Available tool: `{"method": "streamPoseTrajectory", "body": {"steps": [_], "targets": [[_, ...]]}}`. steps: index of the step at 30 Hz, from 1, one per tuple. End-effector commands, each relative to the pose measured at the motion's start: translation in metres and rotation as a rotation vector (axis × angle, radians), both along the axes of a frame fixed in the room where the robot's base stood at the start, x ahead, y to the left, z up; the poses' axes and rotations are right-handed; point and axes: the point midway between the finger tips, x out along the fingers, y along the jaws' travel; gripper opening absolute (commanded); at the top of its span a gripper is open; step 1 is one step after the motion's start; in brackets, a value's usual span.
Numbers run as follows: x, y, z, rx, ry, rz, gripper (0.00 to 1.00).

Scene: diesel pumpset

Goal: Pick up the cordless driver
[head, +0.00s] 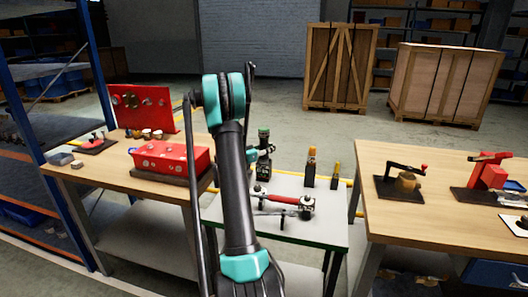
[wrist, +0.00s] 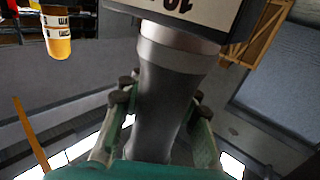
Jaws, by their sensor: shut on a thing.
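The cordless driver (wrist: 172,72) fills the middle of the wrist view. I see a dark grey rounded grip, a lighter collar above it, and a dark block with a white, black-lettered label at the top edge. My gripper (wrist: 163,96) has its teal fingers with dark pads on both sides of the grip and is shut on it. The rest of the driver is cut off by the frame.
Wooden workbenches stand left (head: 100,178) and right (head: 390,225). Crates (head: 340,68) stand behind on open floor.

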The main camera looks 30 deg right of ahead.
Motion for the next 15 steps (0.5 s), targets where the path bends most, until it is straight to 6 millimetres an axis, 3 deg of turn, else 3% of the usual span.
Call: {"method": "streamPoseTrajectory", "body": {"steps": [8, 15], "targets": [[0.0, 0.0, 0.002, -0.001, 0.0, 0.0, 0.0], [0.0, 0.0, 0.018, -0.001, 0.0, 0.0, 0.0]]}}
